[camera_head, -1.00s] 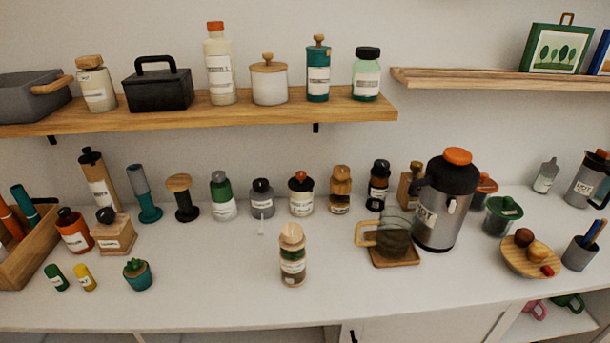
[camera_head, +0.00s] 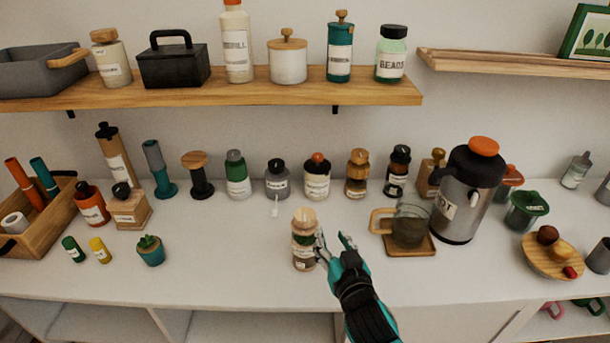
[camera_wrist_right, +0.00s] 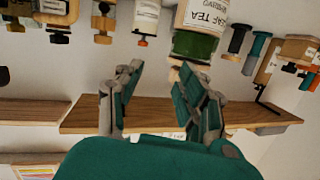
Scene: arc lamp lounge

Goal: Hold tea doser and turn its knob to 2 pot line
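The tea doser (camera_head: 303,250) stands upright at the front middle of the white counter. It has a pale wooden knob (camera_head: 304,217) on top and a white label. My right gripper (camera_head: 334,240) is open beside the doser's right side, with its left finger close to it; I cannot tell whether they touch. In the right wrist view the picture is upside down, and the doser's "LEAF TEA" label (camera_wrist_right: 206,18) and green band (camera_wrist_right: 194,46) show beyond the spread fingers (camera_wrist_right: 158,88). The 2 pot line cannot be made out. My left gripper is out of view.
A glass mug on a wooden coaster (camera_head: 420,248) and a big steel flask (camera_head: 463,205) stand right of the gripper. Several jars and grinders line the back, including a green-white jar (camera_head: 236,178). Counter left of the doser is clear up to the plant pot (camera_head: 150,253).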

